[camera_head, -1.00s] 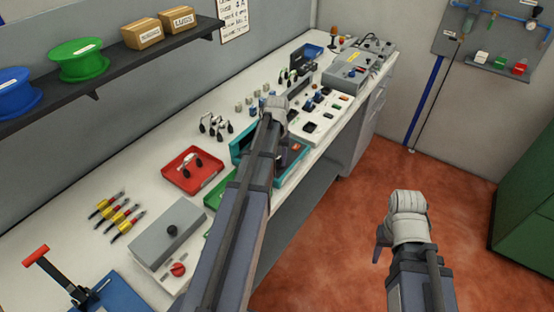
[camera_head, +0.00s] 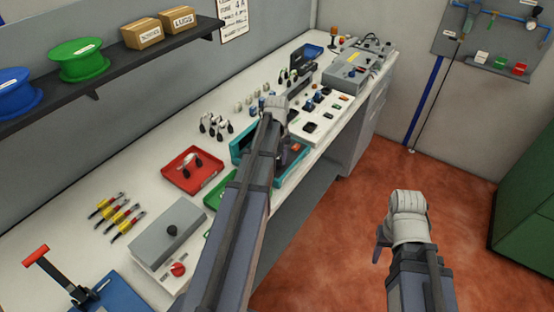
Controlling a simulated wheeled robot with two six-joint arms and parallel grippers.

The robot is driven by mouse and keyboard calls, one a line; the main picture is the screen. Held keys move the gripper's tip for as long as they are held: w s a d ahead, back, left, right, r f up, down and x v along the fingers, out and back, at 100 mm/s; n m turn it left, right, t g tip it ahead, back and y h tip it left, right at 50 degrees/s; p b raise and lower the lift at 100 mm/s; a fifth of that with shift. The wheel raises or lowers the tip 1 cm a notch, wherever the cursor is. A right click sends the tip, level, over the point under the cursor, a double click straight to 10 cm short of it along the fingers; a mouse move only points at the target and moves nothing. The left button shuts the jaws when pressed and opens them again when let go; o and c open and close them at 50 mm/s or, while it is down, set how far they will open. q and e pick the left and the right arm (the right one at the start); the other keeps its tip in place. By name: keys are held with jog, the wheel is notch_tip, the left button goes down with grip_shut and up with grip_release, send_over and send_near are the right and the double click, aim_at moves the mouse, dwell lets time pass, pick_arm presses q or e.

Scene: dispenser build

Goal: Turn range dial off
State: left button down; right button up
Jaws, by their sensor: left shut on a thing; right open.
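A teal case (camera_head: 240,148) lies open at the front edge of the bench, mostly behind my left arm. A dark device with a small orange-red patch (camera_head: 296,147) shows in it. I cannot make out the range dial, which my arm covers. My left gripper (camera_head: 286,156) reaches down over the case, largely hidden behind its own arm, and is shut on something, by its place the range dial. My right gripper (camera_head: 381,238) is open, away from the bench above the floor; only a dark part of it shows.
Several small parts and another grey device (camera_head: 350,73) lie farther back.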

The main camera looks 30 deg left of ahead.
aim_at(277, 160)
pick_arm(q)
jog(key=shift+c, duration=2.2)
grip_release()
notch_tip(277, 160, up, 8)
jog(key=p, duration=0.8)
jog(key=shift+f, duration=0.1)
